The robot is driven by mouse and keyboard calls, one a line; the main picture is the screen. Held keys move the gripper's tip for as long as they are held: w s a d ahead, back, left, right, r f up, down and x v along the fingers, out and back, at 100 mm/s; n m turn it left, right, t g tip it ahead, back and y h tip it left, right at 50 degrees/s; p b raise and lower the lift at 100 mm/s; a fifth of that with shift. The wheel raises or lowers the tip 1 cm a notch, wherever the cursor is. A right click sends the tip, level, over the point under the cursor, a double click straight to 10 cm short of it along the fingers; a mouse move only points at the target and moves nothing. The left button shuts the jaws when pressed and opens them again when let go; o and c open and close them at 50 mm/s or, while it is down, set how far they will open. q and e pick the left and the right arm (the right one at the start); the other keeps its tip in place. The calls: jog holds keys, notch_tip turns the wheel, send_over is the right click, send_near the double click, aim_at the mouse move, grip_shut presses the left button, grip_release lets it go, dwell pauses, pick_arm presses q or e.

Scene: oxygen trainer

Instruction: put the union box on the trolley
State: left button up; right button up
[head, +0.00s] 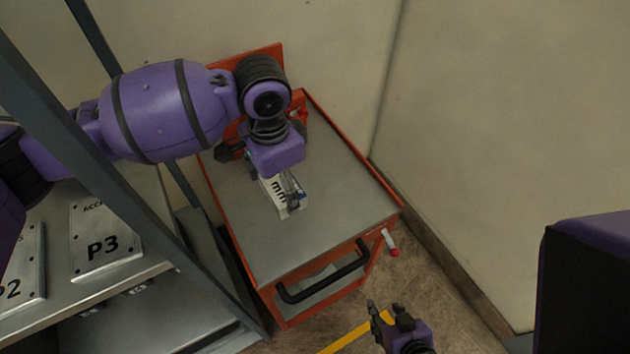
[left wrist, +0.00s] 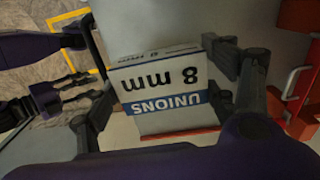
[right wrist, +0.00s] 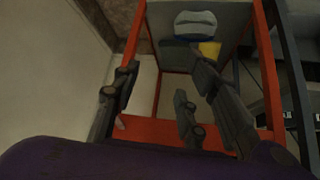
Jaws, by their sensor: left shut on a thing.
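The union box (head: 291,208) is white with a blue band; its "UNIONS 8 mm" print appears upside down in the left wrist view (left wrist: 165,88). My left gripper (head: 283,186) is shut on it, with a finger on either side. The box is over the grey top of the red trolley (head: 330,215); whether it touches the top is hard to tell. My right gripper (head: 392,318) is open and empty, low in front of the trolley; its spread fingers also show in the right wrist view (right wrist: 165,100).
The trolley has a black handle (head: 322,278) at its front and a red-tipped white item (head: 389,242) at its side. A shelf (head: 125,283) with a P3 plate (head: 104,240) and a dark upright stands at left. Walls close in behind and right. Much of the trolley top is bare.

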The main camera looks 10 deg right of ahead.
aim_at(280, 223)
pick_arm(q)
jog(key=shift+a+f, duration=0.45)
jog(key=shift+a, duration=0.15)
jog(key=shift+a+f, duration=0.1)
jog(key=shift+f, duration=0.25)
notch_tip(280, 223, down, 10)
jog(key=shift+r+b, duration=0.15)
jog(key=shift+b, duration=0.2)
jog(key=shift+r, duration=0.1)
pick_arm(e)
jog(key=shift+w+a+r+t, duration=0.3)
jog(key=shift+w+a+r, duration=0.3)
jog(key=shift+w, duration=0.1)
pick_arm(q)
jog(key=o, duration=1.4)
jog(key=shift+f, duration=0.2)
